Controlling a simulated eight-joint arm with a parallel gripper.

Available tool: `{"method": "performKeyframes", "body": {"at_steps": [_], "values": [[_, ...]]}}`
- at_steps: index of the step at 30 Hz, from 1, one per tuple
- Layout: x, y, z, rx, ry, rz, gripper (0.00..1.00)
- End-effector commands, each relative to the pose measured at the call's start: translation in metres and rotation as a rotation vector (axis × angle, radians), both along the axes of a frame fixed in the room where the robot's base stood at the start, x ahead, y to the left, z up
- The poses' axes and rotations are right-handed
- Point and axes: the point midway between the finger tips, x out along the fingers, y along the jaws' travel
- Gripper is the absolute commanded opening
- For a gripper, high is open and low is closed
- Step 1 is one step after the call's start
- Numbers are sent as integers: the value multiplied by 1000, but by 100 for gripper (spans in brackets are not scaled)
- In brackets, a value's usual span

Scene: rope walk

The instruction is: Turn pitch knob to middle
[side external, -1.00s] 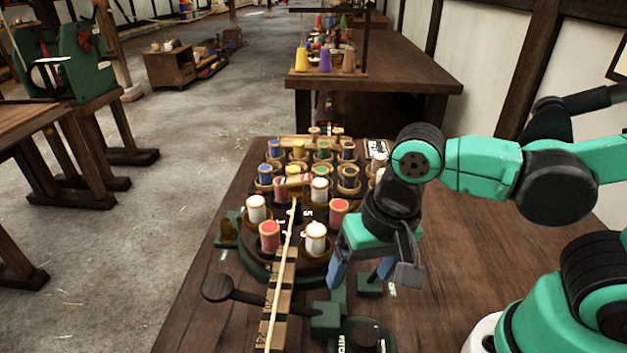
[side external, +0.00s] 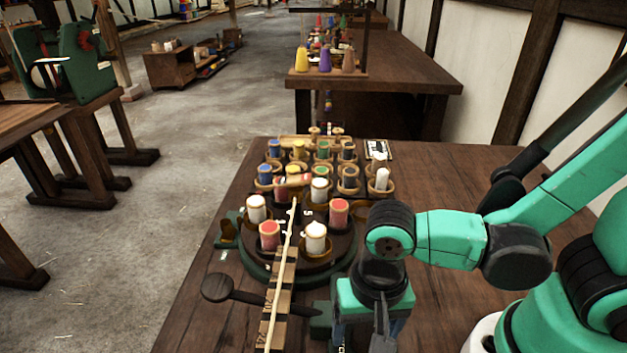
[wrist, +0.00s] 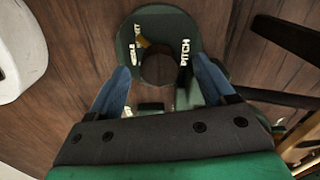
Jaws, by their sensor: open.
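The pitch knob (wrist: 158,69) is a round dark brown knob on a dark green round plate (wrist: 189,28), seen in the wrist view. White lettering on the plate reads PITCH, with smaller words at the left. A small yellowish mark shows at the knob's upper left. My gripper (wrist: 160,66) is open, with one blue finger to each side of the knob; I cannot tell whether the fingers touch it. In the side view my gripper (side external: 372,338) is low over the table's front and hides the knob.
A round stand with several spools (side external: 316,238) is behind my gripper. A pale strand runs from it over a wooden strip (side external: 277,312). A dark lever (side external: 217,288) lies at the left. Bare table (side external: 440,302) shows at the right.

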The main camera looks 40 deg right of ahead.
Motion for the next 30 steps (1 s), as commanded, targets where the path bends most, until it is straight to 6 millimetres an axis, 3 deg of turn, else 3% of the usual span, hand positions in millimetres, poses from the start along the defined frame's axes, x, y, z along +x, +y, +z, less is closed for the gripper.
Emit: {"method": "performKeyframes", "body": {"at_steps": [11, 12, 20, 30], "values": [[0, 0, -3, 0, 0, 0, 76], [0, 0, -3, 0, 0, 0, 73], [0, 0, -3, 0, 0, 0, 0], [0, 0, -3, 0, 0, 46, 0]]}}
